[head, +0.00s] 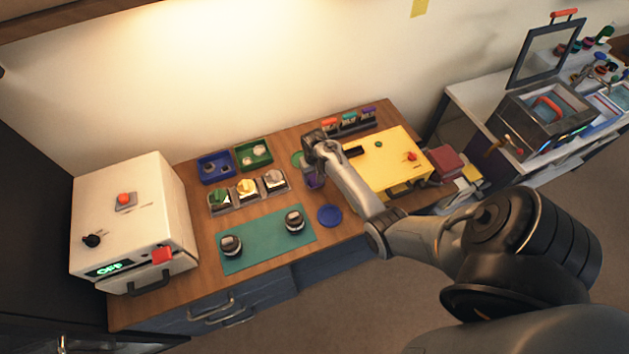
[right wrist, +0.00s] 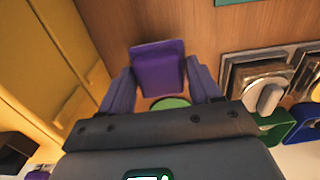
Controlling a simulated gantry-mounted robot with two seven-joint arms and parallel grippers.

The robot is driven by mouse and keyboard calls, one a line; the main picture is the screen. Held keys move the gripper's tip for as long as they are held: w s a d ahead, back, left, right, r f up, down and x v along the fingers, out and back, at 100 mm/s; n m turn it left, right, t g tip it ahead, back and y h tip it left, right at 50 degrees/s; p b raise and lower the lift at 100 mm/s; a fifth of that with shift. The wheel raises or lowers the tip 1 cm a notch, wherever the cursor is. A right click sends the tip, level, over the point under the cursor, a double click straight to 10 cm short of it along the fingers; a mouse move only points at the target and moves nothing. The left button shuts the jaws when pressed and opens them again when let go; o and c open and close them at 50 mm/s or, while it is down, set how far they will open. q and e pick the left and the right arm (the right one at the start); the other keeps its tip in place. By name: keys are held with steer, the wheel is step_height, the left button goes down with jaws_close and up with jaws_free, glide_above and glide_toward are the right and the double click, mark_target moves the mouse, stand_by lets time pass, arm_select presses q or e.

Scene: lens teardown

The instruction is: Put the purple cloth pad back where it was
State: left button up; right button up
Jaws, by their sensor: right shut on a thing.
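The purple cloth pad (right wrist: 158,68) is between the fingers of my right gripper (right wrist: 160,84) in the right wrist view, and the gripper is shut on it. In the head view the pad (head: 313,182) shows as a small purple patch below my right gripper (head: 314,172), just left of the yellow box. The gripper and arm partly cover it there. A green disc (right wrist: 170,103) shows between the fingers near the pad; it also shows in the head view (head: 298,158). I cannot tell whether the pad touches the table. My left gripper is out of view.
The yellow box (head: 385,160) stands right of the gripper. A blue disc (head: 330,215) lies in front. To the left are a grey tray (head: 235,204) with lens parts, blue (head: 202,178) and green (head: 241,165) bins, and a teal mat (head: 262,245) holding two lens parts.

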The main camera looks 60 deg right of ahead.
mark_target(314, 180)
step_height(314, 180, down, 3)
steer(key=shift+f, duration=0.15)
steer(key=shift+f, duration=0.1)
steer(key=o, duration=0.9)
steer(key=shift+o, duration=0.2)
